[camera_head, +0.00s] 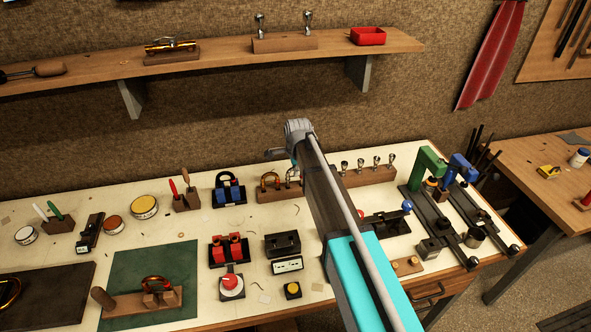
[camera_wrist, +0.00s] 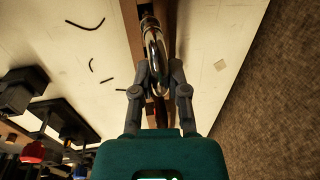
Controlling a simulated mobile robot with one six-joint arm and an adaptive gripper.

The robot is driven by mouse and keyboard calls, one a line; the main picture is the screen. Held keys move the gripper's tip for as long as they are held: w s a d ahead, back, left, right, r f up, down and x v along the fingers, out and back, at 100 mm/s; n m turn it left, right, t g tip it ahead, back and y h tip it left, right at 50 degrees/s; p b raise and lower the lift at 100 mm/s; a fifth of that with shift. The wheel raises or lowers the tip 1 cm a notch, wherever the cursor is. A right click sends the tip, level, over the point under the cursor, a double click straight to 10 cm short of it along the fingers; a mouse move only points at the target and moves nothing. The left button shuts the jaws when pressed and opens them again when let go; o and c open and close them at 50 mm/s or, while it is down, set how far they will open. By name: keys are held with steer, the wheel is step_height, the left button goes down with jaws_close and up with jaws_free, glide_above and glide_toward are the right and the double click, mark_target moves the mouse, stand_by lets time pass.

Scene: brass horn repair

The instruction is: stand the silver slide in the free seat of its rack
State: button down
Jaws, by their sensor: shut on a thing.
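In the wrist view my gripper (camera_wrist: 158,72) is shut on the silver slide (camera_wrist: 156,48), a shiny curved tube between the fingertips. A long wooden rack (camera_wrist: 134,35) runs beneath it. I cannot tell whether the slide's legs are in a seat or above it. In the head view the rack (camera_head: 271,197) stands at the back of the bench, with a brass slide (camera_head: 270,180) at its left part. My arm hides most of my gripper and the rack's right part there.
A wooden block with several silver mouthpieces (camera_head: 376,163) stands just right of my arm. A blue-padded holder (camera_head: 228,190) is left of the rack. Red-padded (camera_head: 230,250) and black (camera_head: 283,244) items stand nearer the front. A shelf (camera_head: 220,56) hangs above.

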steer(key=shift+f, duration=0.35)
steer(key=c, duration=0.6)
jaws_free()
steer(key=shift+o, duration=0.2)
steer(key=shift+r, duration=0.15)
step_height(320, 180, up, 10)
steer(key=p, duration=0.9)
steer(key=shift+f, duration=0.2)
stand_by(0.4)
steer(key=s+d+f+n+g+b, duration=0.1)
steer(key=s+d+f+n+b, duration=0.1)
steer(key=s+d+n, duration=0.5)
steer(key=s+d+f+n+g+b, duration=0.1)
steer(key=s+d+f+n+b, duration=0.2)
steer(key=s+d+n, duration=0.4)
steer(key=s+d+f, duration=0.1)
steer(key=s+d, duration=0.7)
steer(key=s, duration=0.4)
steer(key=shift+n+h, duration=0.3)
steer(key=shift+n, duration=0.1)
steer(key=shift+w, duration=0.1)
